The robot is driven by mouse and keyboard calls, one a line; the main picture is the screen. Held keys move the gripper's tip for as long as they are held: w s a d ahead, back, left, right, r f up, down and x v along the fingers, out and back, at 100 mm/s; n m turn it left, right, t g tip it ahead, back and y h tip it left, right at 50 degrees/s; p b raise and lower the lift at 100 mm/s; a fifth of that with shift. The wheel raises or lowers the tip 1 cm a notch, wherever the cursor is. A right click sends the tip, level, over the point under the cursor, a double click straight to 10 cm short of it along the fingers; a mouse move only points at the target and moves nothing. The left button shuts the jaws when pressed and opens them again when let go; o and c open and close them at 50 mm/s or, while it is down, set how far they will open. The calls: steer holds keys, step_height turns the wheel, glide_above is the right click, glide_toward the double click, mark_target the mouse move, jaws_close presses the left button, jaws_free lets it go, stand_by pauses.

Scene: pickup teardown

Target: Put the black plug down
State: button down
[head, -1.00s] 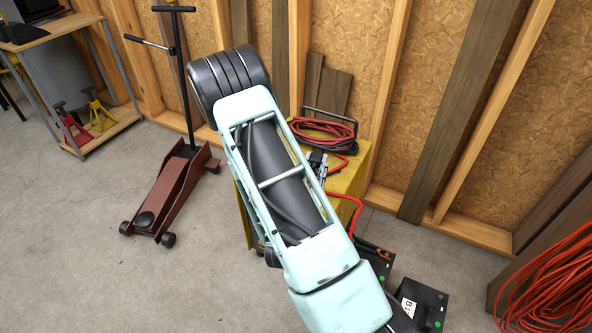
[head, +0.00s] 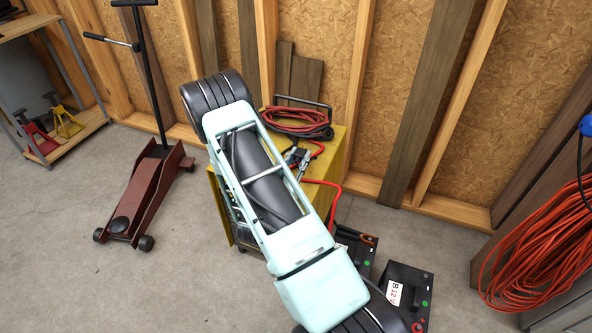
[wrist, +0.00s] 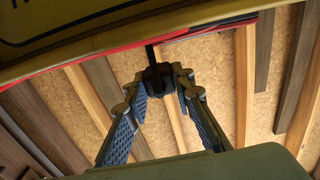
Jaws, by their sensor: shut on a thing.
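My gripper (wrist: 160,84) shows in the wrist view, with its two ribbed fingers closed in on the black plug (wrist: 157,76). The plug is small, dark and partly covered by the fingertips. A dark strip, perhaps its cord, runs from it toward the yellow surface (wrist: 60,30) at the top of that view. The plug is held in front of the wall, with no surface seen touching it. In the head view my arm covers much of the middle, and I cannot make out the plug there.
A yellow cart (head: 345,150) with a coiled red cable (head: 290,121) and metal clamps stands behind my arm. Black batteries (head: 408,287) sit on the floor at lower right. A red floor jack (head: 140,195) is at left. Orange cable (head: 540,255) hangs at right. Floor at lower left is clear.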

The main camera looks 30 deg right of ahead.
mark_target(297, 170)
steer(key=shift+w+f, duration=0.4)
steer(key=shift+f, duration=0.1)
steer(key=shift+w+f+b, duration=0.15)
steer(key=shift+f+b, duration=0.2)
steer(key=shift+f, duration=0.6)
steer(key=shift+w+f+b, duration=0.15)
steer(key=shift+f+b, duration=0.2)
steer(key=shift+f, duration=0.55)
steer(key=shift+f, duration=0.2)
steer(key=c, duration=1.7)
jaws_free()
steer(key=shift+o, duration=0.2)
steer(key=shift+r, duration=0.1)
steer(key=shift+r, duration=0.2)
steer(key=p+v, duration=0.2)
steer(key=v, duration=1)
